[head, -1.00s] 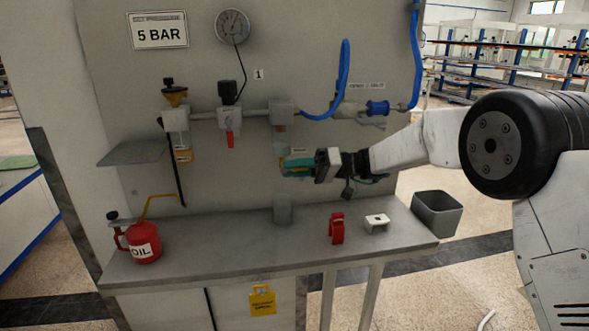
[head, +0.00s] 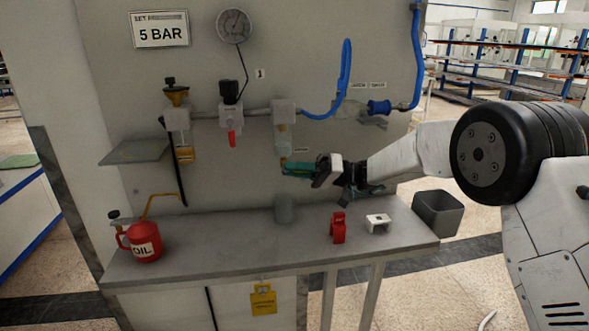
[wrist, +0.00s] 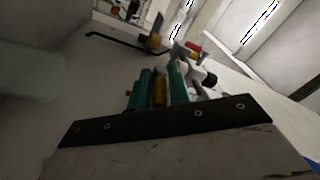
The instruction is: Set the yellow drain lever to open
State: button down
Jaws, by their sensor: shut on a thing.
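The yellow drain lever (wrist: 160,92) lies between the two teal fingers of my gripper (wrist: 159,88) in the wrist view. In the head view my gripper (head: 298,170) is shut on the lever, just below the clear bowl (head: 283,140) of the right-hand filter unit. The fingers hide most of the lever there. Only a small yellow piece (head: 283,160) shows at the bowl's bottom, so I cannot read the lever's exact angle.
A grey cup (head: 284,209) stands on the bench below the bowl. A red clamp-like part (head: 338,228) and a white block (head: 378,223) sit to its right. A red oil can (head: 145,243) stands at left. A regulator with a red lever (head: 231,138) hangs left of the bowl.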

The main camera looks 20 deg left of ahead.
jog(key=shift+f+g+y, duration=0.2)
jog(key=shift+g+y, duration=0.25)
jog(key=shift+y, duration=0.35)
jog(key=shift+f+g+y, duration=0.2)
jog(key=shift+g+y, duration=0.25)
jog(key=shift+y, duration=0.35)
jog(key=c, duration=1.4)
grip_release()
jog(key=shift+c, duration=0.2)
